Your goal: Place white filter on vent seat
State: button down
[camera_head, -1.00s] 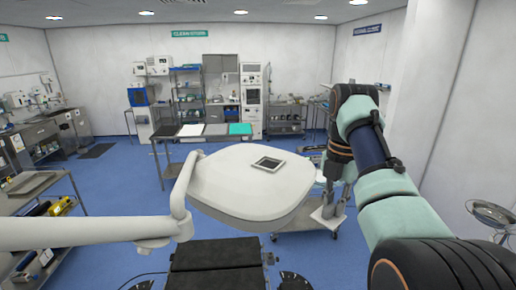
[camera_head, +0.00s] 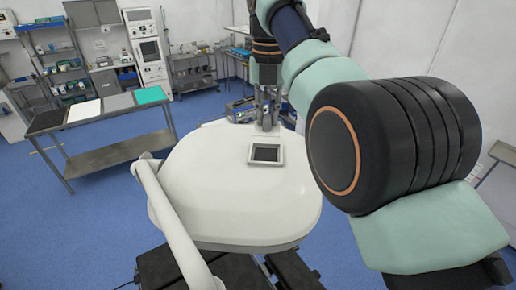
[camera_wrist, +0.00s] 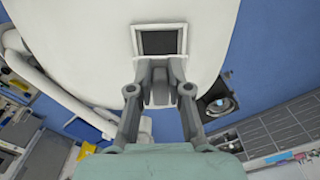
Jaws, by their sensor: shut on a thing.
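The vent seat (camera_head: 266,153) is a small square pale frame around a dark recess, on top of the large white rounded housing (camera_head: 215,190). The seat also shows at the top of the wrist view (camera_wrist: 160,28). My gripper (camera_head: 265,125) points down just behind the seat in the head view. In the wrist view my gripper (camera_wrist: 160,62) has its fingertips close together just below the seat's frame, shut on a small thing. I take this to be the white filter, but it is mostly hidden between the fingers and hard to make out. The seat's recess looks empty.
A white jointed arm (camera_head: 168,215) runs along the housing's left side. A steel table (camera_head: 110,150) with coloured mats stands at the back left. Dark table pads (camera_head: 235,272) lie below the housing. The housing top around the seat is clear.

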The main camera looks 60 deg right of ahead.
aim_at(266, 151)
jog(key=shift+f+b, duration=3.15)
jog(key=shift+f, duration=0.65)
jog(key=c, duration=1.1)
grip_release()
jog(key=shift+r, duration=0.1)
jog(key=shift+r, duration=0.15)
notch_tip(266, 151, up, 12)
jog(key=p, duration=1.2)
jog(key=shift+r, duration=0.1)
